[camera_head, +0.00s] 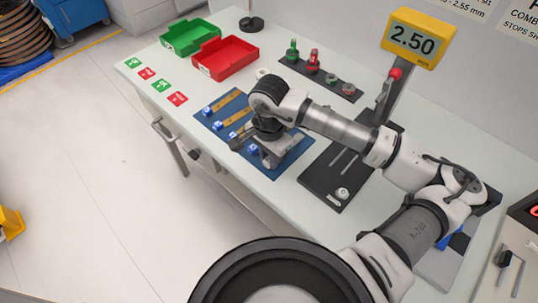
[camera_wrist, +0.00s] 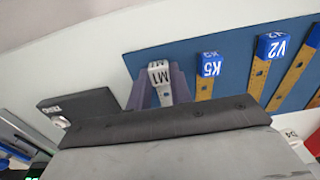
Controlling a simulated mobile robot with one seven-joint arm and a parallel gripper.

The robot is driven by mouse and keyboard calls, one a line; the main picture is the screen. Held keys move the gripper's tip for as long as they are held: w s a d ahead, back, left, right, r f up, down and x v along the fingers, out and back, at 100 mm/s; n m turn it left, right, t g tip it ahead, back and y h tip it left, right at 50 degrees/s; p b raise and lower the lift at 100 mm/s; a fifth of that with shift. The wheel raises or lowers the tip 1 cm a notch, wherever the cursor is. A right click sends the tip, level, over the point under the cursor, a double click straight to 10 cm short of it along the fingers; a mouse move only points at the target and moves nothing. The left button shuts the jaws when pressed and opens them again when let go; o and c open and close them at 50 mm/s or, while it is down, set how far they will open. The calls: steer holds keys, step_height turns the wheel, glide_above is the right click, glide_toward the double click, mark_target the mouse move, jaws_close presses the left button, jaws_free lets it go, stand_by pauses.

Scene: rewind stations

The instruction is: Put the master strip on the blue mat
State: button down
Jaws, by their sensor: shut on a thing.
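The master strip, with a pale grey end block marked M1 (camera_wrist: 159,76), is between the two purplish fingers of my gripper (camera_wrist: 158,88) in the wrist view. My gripper is shut on it. The blue mat (camera_wrist: 228,50) lies under and beside it, with M1 near the mat's edge. I cannot tell whether the strip touches the mat. In the head view my gripper (camera_head: 264,152) is low over the near right part of the blue mat (camera_head: 292,157), and it hides the strip.
Brass strips with blue ends lie on the mat, including K5 (camera_wrist: 210,66) and V2 (camera_wrist: 270,48). A black gauge base (camera_head: 322,187) stands right of the mat, under a yellow 2.50 display (camera_head: 418,38). Green (camera_head: 190,38) and red (camera_head: 224,57) trays are behind.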

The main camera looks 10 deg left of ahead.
steer(key=shift+f, duration=0.15)
steer(key=c, duration=1.3)
jaws_free()
steer(key=shift+o, duration=0.2)
steer(key=shift+r, duration=0.65)
step_height(320, 180, up, 11)
steer(key=b, duration=0.2)
